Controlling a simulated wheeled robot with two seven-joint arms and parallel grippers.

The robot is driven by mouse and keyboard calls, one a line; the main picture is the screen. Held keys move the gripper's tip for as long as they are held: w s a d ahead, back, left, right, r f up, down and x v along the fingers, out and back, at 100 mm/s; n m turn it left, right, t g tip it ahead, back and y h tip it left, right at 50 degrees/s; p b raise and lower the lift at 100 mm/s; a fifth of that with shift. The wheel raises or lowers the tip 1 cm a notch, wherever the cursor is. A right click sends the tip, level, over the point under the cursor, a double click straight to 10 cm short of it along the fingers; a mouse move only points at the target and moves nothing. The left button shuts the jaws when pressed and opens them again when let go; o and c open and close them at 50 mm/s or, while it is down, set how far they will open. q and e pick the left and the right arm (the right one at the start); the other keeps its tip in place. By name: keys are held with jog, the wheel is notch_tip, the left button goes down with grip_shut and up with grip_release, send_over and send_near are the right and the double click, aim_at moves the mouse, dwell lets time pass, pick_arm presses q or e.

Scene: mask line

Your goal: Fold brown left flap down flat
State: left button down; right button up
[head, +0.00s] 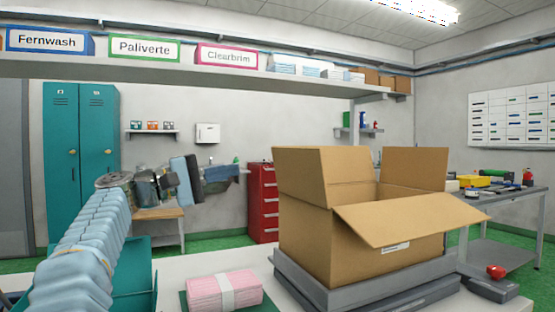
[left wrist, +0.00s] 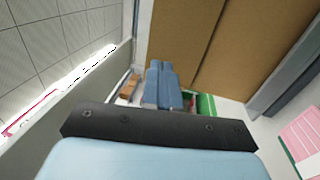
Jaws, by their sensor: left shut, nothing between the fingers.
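An open brown cardboard box (head: 345,255) stands on a grey platform. Its left flap (head: 300,178) stands upright on the box's left side; in the left wrist view the flap (left wrist: 185,30) rises above the side wall (left wrist: 255,40). The back flap (head: 347,172) and right flap (head: 417,165) also stand up. The front flap (head: 410,220) hangs outward. My left gripper (head: 238,172) is shut and empty, left of the left flap at about its height, apart from it in the picture. Its fingers (left wrist: 163,85) also show in the left wrist view. My right gripper is not in view.
The grey platform (head: 300,283) carries the box. A pink banded bundle (head: 222,290) lies in front left of the box. A small device with a red button (head: 496,272) is at the right. A shelf (head: 230,75) with labelled bins runs overhead.

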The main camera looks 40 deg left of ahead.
aim_at(292, 157)
pick_arm(q)
jog(key=p+x, duration=0.3)
jog(key=x, duration=0.8)
jog(key=shift+d+r, duration=0.15)
jog(key=shift+w+d+p, duration=0.3)
jog(key=shift+w, duration=0.3)
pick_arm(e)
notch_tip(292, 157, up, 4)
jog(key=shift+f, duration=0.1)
